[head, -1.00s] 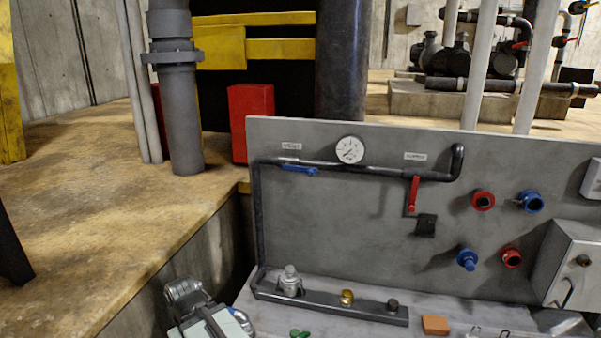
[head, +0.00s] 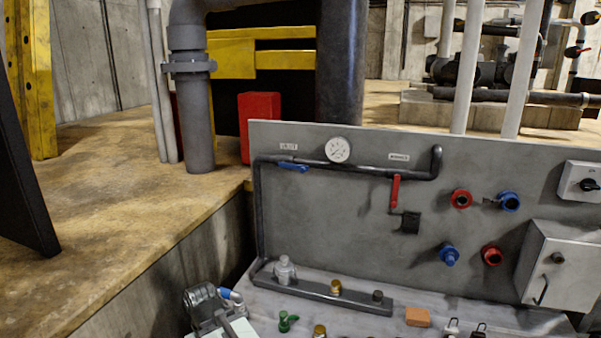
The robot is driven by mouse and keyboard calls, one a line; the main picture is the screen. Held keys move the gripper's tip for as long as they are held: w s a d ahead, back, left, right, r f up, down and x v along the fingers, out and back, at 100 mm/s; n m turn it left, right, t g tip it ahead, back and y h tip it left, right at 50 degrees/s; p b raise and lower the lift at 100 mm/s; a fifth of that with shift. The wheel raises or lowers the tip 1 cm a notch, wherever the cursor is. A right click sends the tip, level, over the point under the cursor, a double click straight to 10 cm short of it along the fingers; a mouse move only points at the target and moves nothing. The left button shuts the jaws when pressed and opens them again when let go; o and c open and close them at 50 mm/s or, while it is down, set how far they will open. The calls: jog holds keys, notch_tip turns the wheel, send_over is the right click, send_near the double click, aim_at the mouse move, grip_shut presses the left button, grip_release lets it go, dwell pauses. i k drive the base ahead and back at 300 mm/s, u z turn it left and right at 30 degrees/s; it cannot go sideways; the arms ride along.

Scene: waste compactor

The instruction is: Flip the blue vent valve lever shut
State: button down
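The blue vent valve lever (head: 294,167) is on the dark pipe at the upper left of the grey panel (head: 330,230). It lies nearly in line with the pipe, tilted slightly down to the right. A small label (head: 288,147) is above it, too small to read surely. Part of my arm (head: 215,312) shows at the bottom edge, left of the panel, well below and apart from the lever. I cannot make out gripper fingers in the picture.
A red lever (head: 395,190) hangs down from the same pipe, right of a round gauge (head: 338,149). Red and blue couplings and a grey box (head: 560,265) are further right. Fittings stand on the bench (head: 370,323) below. The space before the blue lever looks clear.

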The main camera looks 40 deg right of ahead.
aim_at(302, 168)
jog(key=u, duration=0.95)
jog(key=i, duration=0.4)
jog(key=z, duration=0.35)
